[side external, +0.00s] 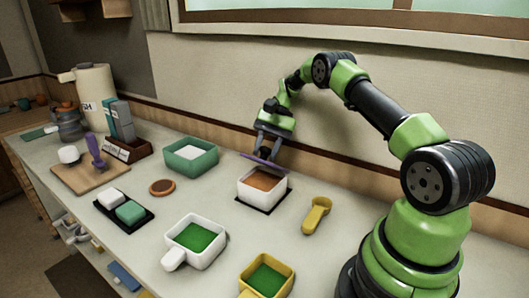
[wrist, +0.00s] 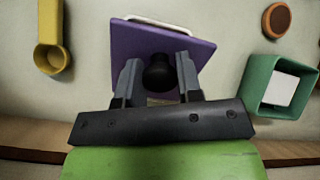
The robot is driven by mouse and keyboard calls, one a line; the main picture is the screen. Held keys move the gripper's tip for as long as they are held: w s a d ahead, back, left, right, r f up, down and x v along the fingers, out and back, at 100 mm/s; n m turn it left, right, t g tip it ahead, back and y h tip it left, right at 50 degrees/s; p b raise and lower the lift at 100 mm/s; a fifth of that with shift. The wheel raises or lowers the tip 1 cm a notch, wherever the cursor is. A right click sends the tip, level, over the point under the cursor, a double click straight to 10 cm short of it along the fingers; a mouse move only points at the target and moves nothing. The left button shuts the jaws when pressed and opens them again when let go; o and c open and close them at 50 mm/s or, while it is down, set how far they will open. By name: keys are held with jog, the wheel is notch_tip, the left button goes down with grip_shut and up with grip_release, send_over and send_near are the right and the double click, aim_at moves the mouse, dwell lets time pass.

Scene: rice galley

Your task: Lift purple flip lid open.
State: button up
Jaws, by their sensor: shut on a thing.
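The purple flip lid (side external: 262,162) is raised at a tilt over the rear of a white square box (side external: 258,196), whose brown contents show below it. In the wrist view the lid (wrist: 200,48) fills the middle, and its black knob (wrist: 158,74) sits between my fingers. My gripper (side external: 266,150) is at the lid from above and behind; it also shows in the wrist view (wrist: 158,80), shut on the knob. Most of the box is hidden behind the lid in the wrist view, and the hinge is not clear.
The box stands on a dark mat (side external: 270,207). A yellow scoop (side external: 317,214) lies to its right, a green bin (side external: 190,160) and brown disc (side external: 162,187) to its left. A white pan (side external: 196,248) and yellow pan (side external: 267,277) are in front. The wall is close behind.

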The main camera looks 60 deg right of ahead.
dwell(0.4)
jog(key=o, duration=1)
